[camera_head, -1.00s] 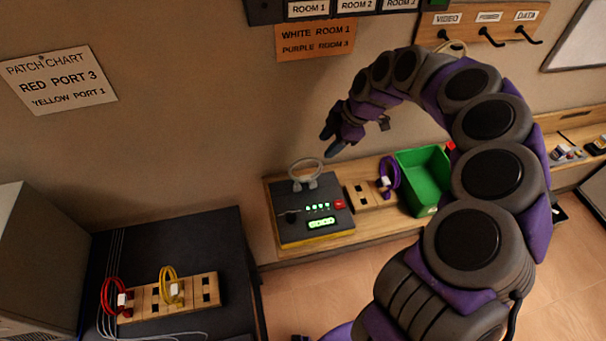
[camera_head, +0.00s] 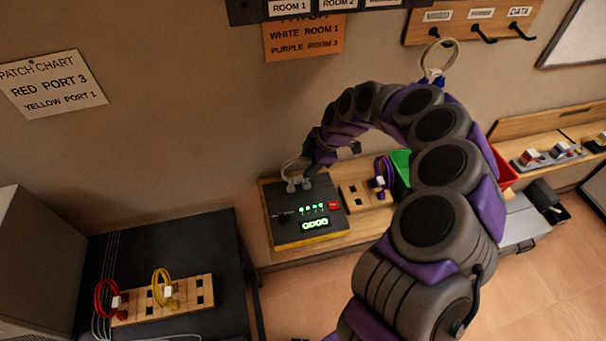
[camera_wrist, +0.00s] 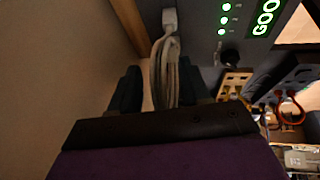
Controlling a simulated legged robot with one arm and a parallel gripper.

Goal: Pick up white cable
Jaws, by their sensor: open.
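The white cable (camera_head: 293,170) is a pale loop standing at the back edge of the dark tester box (camera_head: 304,228). In the wrist view the white cable (camera_wrist: 167,62) runs from a white plug down between my two fingers. My gripper (camera_head: 312,163) is at the loop, just above the back of the box. In the wrist view my gripper (camera_wrist: 160,88) is open, with one dark finger on each side of the cable. The lower part of the loop is hidden behind the gripper body. I cannot tell whether a finger touches it.
The box display (camera_head: 315,224) reads GOOD. A wooden port block with a purple cable (camera_head: 382,172) and a green bin (camera_head: 401,165) are to its right. A pale cable (camera_head: 437,62) hangs on a wall hook. Red (camera_head: 104,298) and yellow (camera_head: 161,285) cables sit on the left table.

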